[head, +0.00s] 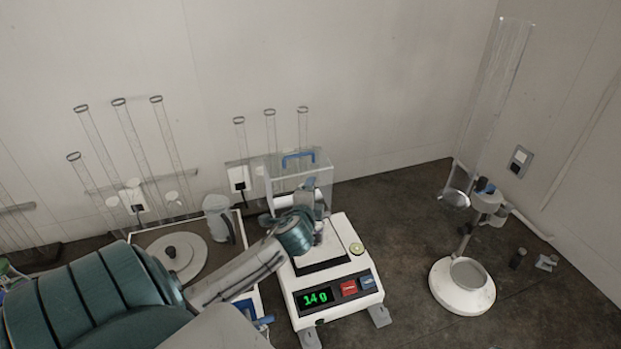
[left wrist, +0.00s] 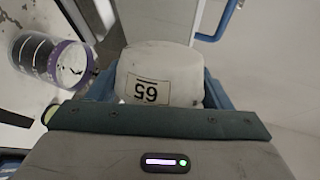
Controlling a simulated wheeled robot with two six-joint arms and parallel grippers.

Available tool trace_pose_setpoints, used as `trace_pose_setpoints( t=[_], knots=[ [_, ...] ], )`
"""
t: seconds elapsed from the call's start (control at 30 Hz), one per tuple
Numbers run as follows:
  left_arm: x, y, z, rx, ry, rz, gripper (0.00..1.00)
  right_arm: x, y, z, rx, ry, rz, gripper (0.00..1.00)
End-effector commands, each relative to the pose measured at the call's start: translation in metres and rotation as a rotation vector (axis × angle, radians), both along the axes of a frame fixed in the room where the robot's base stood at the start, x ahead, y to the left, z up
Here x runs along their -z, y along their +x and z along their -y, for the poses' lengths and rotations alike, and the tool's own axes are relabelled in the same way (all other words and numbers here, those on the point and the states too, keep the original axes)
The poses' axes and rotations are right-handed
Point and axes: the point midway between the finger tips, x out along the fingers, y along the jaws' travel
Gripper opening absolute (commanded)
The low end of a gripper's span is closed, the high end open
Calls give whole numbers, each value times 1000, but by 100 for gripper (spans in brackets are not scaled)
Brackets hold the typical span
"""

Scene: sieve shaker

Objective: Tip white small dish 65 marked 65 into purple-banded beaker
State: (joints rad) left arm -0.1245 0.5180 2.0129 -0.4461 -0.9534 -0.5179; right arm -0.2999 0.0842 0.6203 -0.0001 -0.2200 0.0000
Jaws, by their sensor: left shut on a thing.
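The white small dish (left wrist: 158,70) fills the middle of the left wrist view, its 65 label upside down in the picture. My left gripper (head: 318,212) is shut on this dish, over the rear part of the balance in the head view. The purple-banded beaker (left wrist: 52,60) shows at the left of the left wrist view, apart from the dish. It is clear, with a purple rim band and a few dark specks at its wall. I cannot make out the beaker in the head view; my arm covers part of that area. My right gripper is not in view.
The white balance (head: 335,290) reads 14 g, with a clear blue-handled shield (head: 300,172) behind it. A tray with a round lid (head: 170,255) and a translucent jug (head: 218,217) stand left. A white-based stand (head: 462,288) is at right. Dark bench between is clear.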

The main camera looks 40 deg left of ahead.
Motion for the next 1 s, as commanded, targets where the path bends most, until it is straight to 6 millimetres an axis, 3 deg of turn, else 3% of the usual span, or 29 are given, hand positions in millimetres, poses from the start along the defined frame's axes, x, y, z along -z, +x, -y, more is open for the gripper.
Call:
trace_pose_setpoints(
  t=[0.2,0.53,1.0],
  knots=[
    [-1,-2,-2,1,-28,17,50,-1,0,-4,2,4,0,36],
    [-4,-8,-14,0,-276,164,50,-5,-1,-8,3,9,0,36],
    [-6,-10,-17,1,-351,208,50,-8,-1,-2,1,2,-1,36]
  ],
)
